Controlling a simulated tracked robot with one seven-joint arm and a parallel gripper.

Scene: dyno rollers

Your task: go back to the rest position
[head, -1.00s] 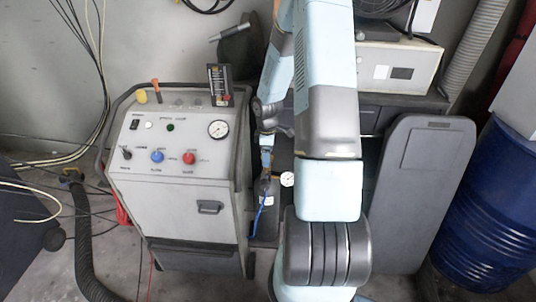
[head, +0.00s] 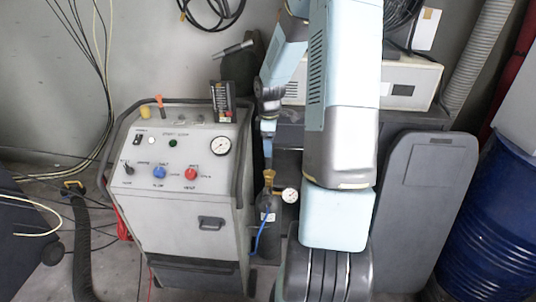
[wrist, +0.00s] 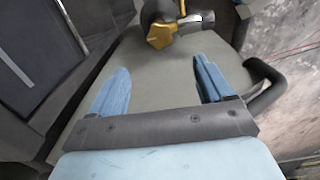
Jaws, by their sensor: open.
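My gripper (wrist: 160,92) shows in the wrist view with its two blue fingers spread wide apart and nothing between them. Beyond the fingers is a flat grey-beige surface. A yellow knob-like part (wrist: 162,36) with a dark body and a metal piece lies just past the fingertips, apart from them. In the head view my arm rises from the bottom centre-right and folds back down. The gripper itself cannot be made out there.
A grey control cabinet (head: 180,225) with blue and red knobs and a gauge stands left of my arm. A small bottle with a gauge (head: 289,195) stands beside it. A dark panel (head: 415,215) and a blue drum (head: 490,235) are on the right. Hoses lie on the left floor.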

